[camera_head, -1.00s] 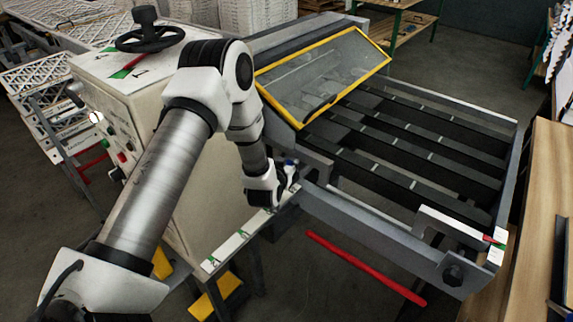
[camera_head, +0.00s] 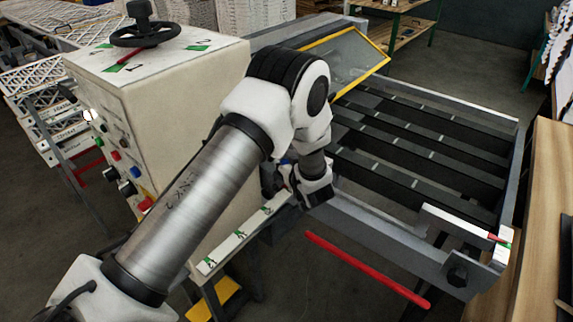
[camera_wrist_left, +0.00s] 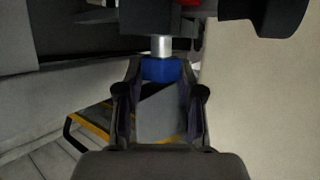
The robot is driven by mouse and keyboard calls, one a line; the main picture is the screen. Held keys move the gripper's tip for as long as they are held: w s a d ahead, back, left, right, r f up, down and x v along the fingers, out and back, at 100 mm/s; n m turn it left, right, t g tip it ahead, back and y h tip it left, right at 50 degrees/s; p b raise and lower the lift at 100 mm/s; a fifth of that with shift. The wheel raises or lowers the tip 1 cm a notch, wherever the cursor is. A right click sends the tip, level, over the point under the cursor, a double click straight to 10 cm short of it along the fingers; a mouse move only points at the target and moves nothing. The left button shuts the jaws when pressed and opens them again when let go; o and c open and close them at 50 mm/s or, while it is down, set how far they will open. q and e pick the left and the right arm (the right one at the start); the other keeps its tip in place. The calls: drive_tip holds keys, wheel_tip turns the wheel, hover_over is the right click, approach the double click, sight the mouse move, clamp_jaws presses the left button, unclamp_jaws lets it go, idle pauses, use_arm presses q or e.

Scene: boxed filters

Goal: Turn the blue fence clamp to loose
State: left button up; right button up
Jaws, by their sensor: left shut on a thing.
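The blue fence clamp (camera_wrist_left: 161,69) shows in the left wrist view as a blue block below a short silver shaft. My left gripper (camera_wrist_left: 160,82) has one finger on each side of it and is shut on it. In the head view, only a small blue bit of the clamp (camera_head: 286,161) shows beside my left gripper (camera_head: 288,172), at the machine's near rail. The hand and arm hide most of the clamp there, and its turn angle is hard to read. My right gripper is in neither view.
A cream machine cabinet (camera_head: 170,110) with a black handwheel (camera_head: 143,30) stands left of the hand. A white marked strip (camera_head: 238,240) runs along the front edge. Dark slats (camera_head: 410,150) and a yellow-framed guard (camera_head: 345,60) lie right. A red bar (camera_head: 365,268) is in front.

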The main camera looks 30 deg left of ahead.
use_arm(q)
drive_tip(key=shift+f+n+g, duration=0.2)
drive_tip(key=shift+n+g, duration=0.1)
drive_tip(key=shift+g, duration=0.2)
drive_tip(key=o, duration=0.9)
drive_tip(key=shift+o, duration=1.3)
drive_tip(key=shift+w+a+f, duration=0.1)
drive_tip(key=shift+r+t, duration=0.2)
drive_tip(key=shift+t, duration=0.1)
